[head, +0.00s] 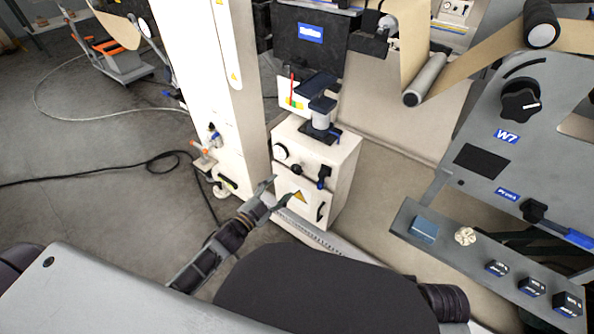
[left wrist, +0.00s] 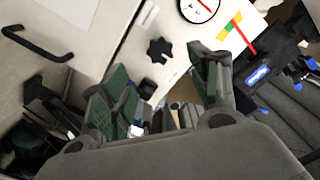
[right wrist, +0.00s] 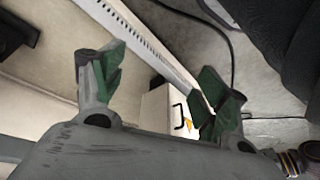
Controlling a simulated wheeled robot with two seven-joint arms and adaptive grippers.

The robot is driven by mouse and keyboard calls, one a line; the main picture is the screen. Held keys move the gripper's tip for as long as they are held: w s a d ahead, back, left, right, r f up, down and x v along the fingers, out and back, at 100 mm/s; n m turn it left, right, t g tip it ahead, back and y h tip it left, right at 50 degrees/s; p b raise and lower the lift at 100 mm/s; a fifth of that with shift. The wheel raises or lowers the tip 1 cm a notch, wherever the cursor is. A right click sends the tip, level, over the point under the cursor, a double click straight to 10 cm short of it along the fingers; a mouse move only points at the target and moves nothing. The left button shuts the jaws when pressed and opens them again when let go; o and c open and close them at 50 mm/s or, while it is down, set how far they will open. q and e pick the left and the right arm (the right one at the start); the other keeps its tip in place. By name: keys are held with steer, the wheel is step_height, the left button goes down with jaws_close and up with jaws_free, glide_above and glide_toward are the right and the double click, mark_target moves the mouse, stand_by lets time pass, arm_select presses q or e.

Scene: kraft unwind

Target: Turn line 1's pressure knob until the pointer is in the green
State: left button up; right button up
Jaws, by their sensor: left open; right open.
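A white cabinet (head: 330,160) stands mid-picture in the head view, with a round white gauge (head: 280,152) and dark knobs on its upper front. In the left wrist view a black star-shaped knob (left wrist: 158,50) sits below a round gauge (left wrist: 203,8) with a red needle. I cannot read a line number there. A coloured scale card (left wrist: 232,28) has a red pointer across it; its exact band is unclear. My left gripper (head: 277,191) is open and empty in front of the cabinet, apart from the knob. My right gripper (right wrist: 160,85) is open and empty.
A white column (head: 220,90) stands left of the cabinet. A grey panel with a W7 label (head: 506,136) and a shelf with several small blocks (head: 490,262) are at the right.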

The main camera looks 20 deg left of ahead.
mark_target(295, 171)
arm_select(q)
steer(key=shift+b+x, duration=0.75)
steer(key=shift+x, duration=3.4)
steer(key=shift+b+x, duration=0.6)
steer(key=shift+x, duration=0.7)
steer(key=shift+w, duration=0.1)
arm_select(e)
steer(key=shift+t+y, duration=0.5)
steer(key=f, duration=0.1)
steer(key=a+f, duration=0.1)
steer(key=f, duration=0.1)
steer(key=a+f, duration=0.1)
steer(key=f, duration=0.1)
steer(key=shift+w+f, duration=0.15)
arm_select(q)
steer(key=c, duration=1)
arm_select(e)
steer(key=shift+w+d+r, duration=0.15)
steer(key=shift+w+r, duration=0.3)
steer(key=shift+r, duration=0.05)
